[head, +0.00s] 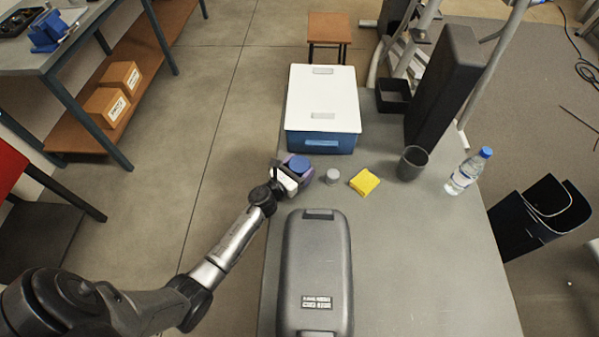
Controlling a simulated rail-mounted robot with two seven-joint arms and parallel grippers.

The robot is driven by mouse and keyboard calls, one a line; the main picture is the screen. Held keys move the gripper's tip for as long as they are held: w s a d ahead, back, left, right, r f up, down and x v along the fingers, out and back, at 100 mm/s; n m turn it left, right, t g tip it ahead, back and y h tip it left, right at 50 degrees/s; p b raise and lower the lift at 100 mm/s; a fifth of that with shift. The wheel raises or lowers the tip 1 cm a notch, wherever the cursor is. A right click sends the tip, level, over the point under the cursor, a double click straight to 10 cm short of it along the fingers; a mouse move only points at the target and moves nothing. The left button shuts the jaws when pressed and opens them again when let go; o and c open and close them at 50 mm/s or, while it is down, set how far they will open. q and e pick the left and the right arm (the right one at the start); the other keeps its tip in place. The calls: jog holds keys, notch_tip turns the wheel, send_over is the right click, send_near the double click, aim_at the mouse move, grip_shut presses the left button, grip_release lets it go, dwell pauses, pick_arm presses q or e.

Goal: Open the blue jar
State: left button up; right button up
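The blue jar (299,164) stands at the left edge of the grey table, with its blue lid on top and a purplish part around it. My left gripper (288,174) comes in from the lower left and is right at the jar, overlapping its near left side. The fingers are small and partly hidden, so I cannot tell whether they touch or grip the jar. My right gripper is not in view.
On the table (400,270) are a white-lidded blue box (322,100), a grey case (317,265), a small grey cylinder (332,177), a yellow block (364,182), a dark cup (411,164) and a water bottle (467,172). The table's right front is clear.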

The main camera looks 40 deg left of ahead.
pick_arm(q)
jog(key=c, duration=0.5)
jog(key=shift+r, duration=0.2)
jog(key=shift+c, duration=0.2)
notch_tip(320, 180, up, 8)
jog(key=p, duration=0.5)
jog(key=shift+r+p, duration=0.65)
jog(key=shift+r, duration=0.2)
jog(key=o, duration=0.5)
jog(key=c, duration=0.8)
